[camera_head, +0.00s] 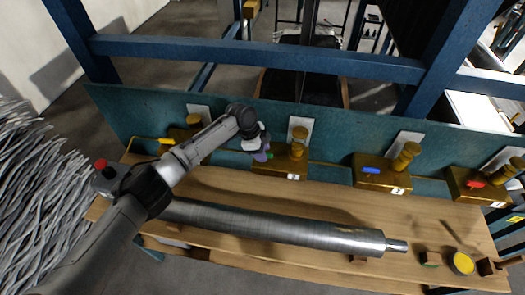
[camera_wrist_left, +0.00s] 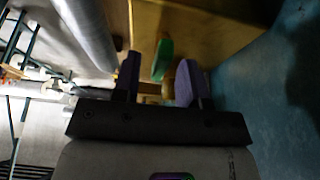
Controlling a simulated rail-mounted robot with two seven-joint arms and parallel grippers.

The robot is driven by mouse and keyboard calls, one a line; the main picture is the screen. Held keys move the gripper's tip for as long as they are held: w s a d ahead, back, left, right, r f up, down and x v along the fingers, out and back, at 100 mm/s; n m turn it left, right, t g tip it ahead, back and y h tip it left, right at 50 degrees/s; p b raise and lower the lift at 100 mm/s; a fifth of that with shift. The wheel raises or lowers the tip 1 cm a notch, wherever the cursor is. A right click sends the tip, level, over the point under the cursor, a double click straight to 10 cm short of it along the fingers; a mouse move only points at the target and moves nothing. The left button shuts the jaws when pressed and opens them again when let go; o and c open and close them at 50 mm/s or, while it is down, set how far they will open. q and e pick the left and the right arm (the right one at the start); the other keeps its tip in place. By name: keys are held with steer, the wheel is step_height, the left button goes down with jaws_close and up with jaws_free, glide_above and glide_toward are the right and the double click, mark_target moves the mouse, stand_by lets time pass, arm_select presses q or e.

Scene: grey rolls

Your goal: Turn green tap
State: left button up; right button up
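The green tap's handle (camera_wrist_left: 162,60) shows in the left wrist view between the fingertips of my left gripper (camera_wrist_left: 157,75). The fingers are spread apart, with the handle nearer the right-hand finger. I see a gap on its left; contact on its right is unclear. In the head view my left gripper (camera_head: 262,152) reaches down at the brass tap body (camera_head: 284,162), second from the left. A small bit of green (camera_head: 270,156) shows by the fingers; the gripper hides the rest of the handle. My right gripper is not in view.
Other brass taps along the teal back panel (camera_head: 340,135) have yellow (camera_head: 167,141), blue (camera_head: 371,170) and red (camera_head: 475,184) handles. A long metal roller (camera_head: 280,228) lies on the wooden bench in front. A yellow round cup (camera_head: 462,263) stands at the right.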

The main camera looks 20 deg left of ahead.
arm_select(q)
steer(key=shift+f, duration=0.15)
jaws_close()
stand_by(0.4)
steer(key=shift+n+p, duration=0.3)
steer(key=shift+p, duration=0.2)
steer(key=n+t+y+p, duration=0.1)
steer(key=n+p, duration=0.2)
steer(key=p, duration=0.1)
steer(key=n+t+y+p, duration=0.1)
steer(key=n+p, duration=0.3)
steer(key=n+t+p, duration=0.1)
steer(key=n+p, duration=0.3)
steer(key=shift+s+d+r+y+p, duration=0.2)
steer(key=shift+d+r+y+p, duration=0.1)
steer(key=shift+y+p, duration=0.1)
steer(key=n+y+p, duration=0.1)
steer(key=n, duration=0.2)
steer(key=shift+d+f+t+p, duration=0.1)
steer(key=shift+t+p, duration=0.3)
steer(key=shift+n+y+p, duration=0.4)
steer(key=shift+n, duration=0.5)
steer(key=shift+f, duration=0.1)
